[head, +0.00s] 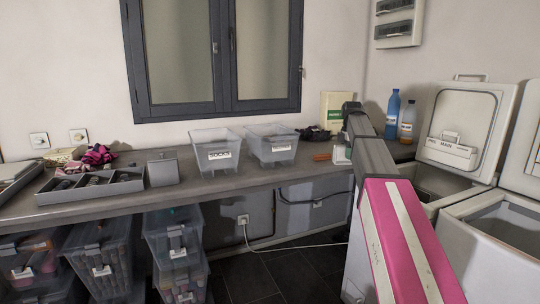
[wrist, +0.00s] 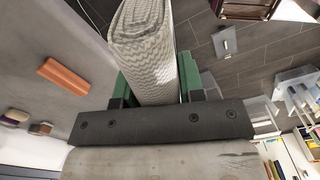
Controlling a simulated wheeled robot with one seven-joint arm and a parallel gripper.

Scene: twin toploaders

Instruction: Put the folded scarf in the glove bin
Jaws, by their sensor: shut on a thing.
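The folded scarf (wrist: 150,45) is pale with a wavy grey pattern, rolled into thick layers. My gripper (wrist: 157,82) is shut on it, with green fingers pressed on both sides in the wrist view. In the head view my gripper (head: 343,146) is low over the right part of the counter, partly behind my arm; the scarf is hardly distinguishable there. Two clear open bins stand on the counter left of my gripper. The nearer-left bin (head: 216,163) is labelled SOCKS. The right bin (head: 271,152) has a label too small to read, so I cannot confirm it is the glove bin.
An orange bar (head: 322,157) lies on the counter (head: 235,178) close to my gripper. Dark gloves or cloth (head: 314,134), a green-labelled box (head: 336,106) and bottles (head: 393,108) stand farther back. A divided grey tray (head: 90,187) is at left. White toploaders (head: 470,125) stand at right.

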